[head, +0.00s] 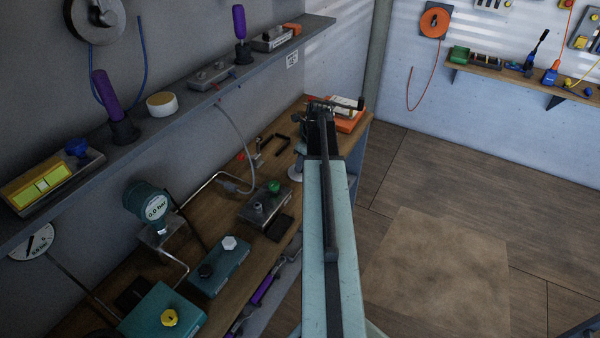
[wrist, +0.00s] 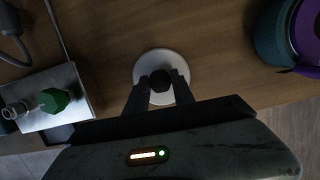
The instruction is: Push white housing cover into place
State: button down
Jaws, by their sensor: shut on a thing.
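A round white disc, which looks like the white housing cover (wrist: 145,67), shows in the wrist view against the wooden bench top, with a dark knob (wrist: 160,80) at its centre. My gripper (wrist: 160,88) is shut on that knob, one dark finger at each side. The gripper's fingertips are hidden behind my arm in the head view.
A metal block with a green knob (wrist: 54,99) stands left of the cover in the wrist view. A teal and purple round object (wrist: 290,32) is at the right. Teal valve boxes (head: 222,265) and a gauge (head: 148,200) stand along the bench. A shelf (head: 180,118) runs above.

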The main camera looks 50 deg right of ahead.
jog(key=shift+r, duration=0.1)
notch_tip(320, 180, up, 6)
jog(key=p, duration=0.6)
jog(key=c, duration=2)
grip_release()
grip_shut()
